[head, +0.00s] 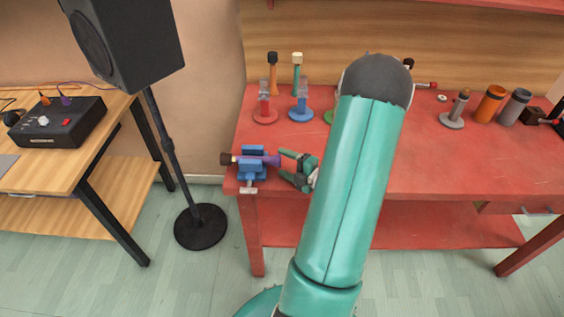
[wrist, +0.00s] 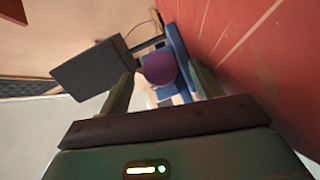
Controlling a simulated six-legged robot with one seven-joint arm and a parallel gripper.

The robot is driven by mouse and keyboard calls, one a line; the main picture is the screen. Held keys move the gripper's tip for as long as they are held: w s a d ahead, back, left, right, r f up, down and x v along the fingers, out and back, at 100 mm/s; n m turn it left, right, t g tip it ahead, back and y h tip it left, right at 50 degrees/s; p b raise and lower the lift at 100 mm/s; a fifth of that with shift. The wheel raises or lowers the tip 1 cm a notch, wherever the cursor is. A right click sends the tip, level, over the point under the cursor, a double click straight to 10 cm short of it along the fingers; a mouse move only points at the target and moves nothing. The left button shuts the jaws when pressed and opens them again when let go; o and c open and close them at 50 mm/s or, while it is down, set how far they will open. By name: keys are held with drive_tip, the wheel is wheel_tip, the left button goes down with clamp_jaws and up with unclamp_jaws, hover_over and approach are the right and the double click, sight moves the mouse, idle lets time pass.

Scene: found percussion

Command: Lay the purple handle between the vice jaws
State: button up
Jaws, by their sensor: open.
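The blue vice (head: 251,167) stands at the left front corner of the red bench; part of it shows in the wrist view (wrist: 177,45). A mallet with a purple handle (head: 271,160) lies level across it, apparently between its jaws. My gripper (head: 284,164) is open just right of that end. In the wrist view the round purple end (wrist: 160,67) shows between my spread fingers (wrist: 163,88), with a gap on each side. Whether the handle rests on the vice's bottom is hidden.
The red bench (head: 450,170) has clear room at its right front. Upright mallets in red (head: 265,112) and blue (head: 301,110) stands are behind the vice. Orange (head: 490,104) and grey (head: 514,106) cylinders stand at right. A speaker (head: 130,40) on a stand is left of the bench.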

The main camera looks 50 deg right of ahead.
drive_tip(key=s+r, duration=0.1)
drive_tip(key=s, duration=1)
drive_tip(key=shift+s+r, duration=0.3)
drive_tip(key=shift+s, duration=0.1)
drive_tip(key=shift+d, duration=0.1)
